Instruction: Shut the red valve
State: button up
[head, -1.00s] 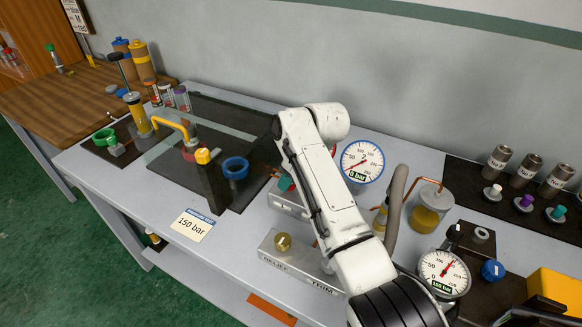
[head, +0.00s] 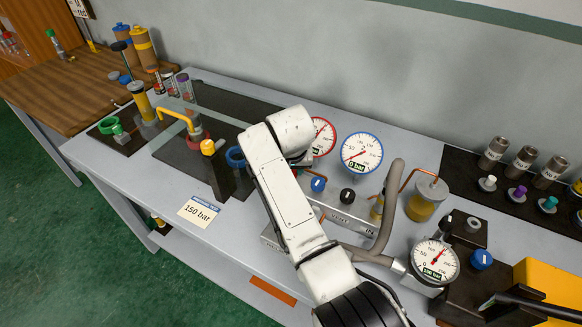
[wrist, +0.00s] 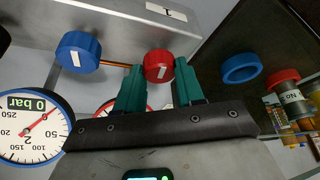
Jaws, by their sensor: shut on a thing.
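The red valve (wrist: 158,62) is a round red knob with a white mark on its face, seen in the wrist view on the side of a grey block (wrist: 150,22). My gripper (wrist: 160,80) has its two green fingers on either side of this knob, shut on it. In the head view my white arm hides the red valve and nearly all of the gripper. A blue knob with a white mark (wrist: 78,52) sits beside the red one on the same block; it also shows in the head view (head: 318,184).
A black knob (head: 347,195) is right of the blue knob. The blue-rimmed gauge 2 (head: 361,152) reads 0 bar; a red-rimmed gauge (head: 322,136) stands behind my arm. A dark upright plate (head: 219,172) and blue ring (head: 235,157) are close on the left.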

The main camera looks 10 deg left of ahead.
jog(key=shift+a+m+h, duration=0.1)
jog(key=shift+m+h, duration=0.2)
jog(key=shift+m, duration=0.5)
jog(key=shift+r, duration=0.1)
jog(key=o, duration=1)
jog(key=shift+o, duration=0.2)
jog(key=b+v, duration=0.1)
jog(key=v, duration=0.9)
jog(key=shift+r, duration=0.3)
jog(key=shift+s, duration=0.15)
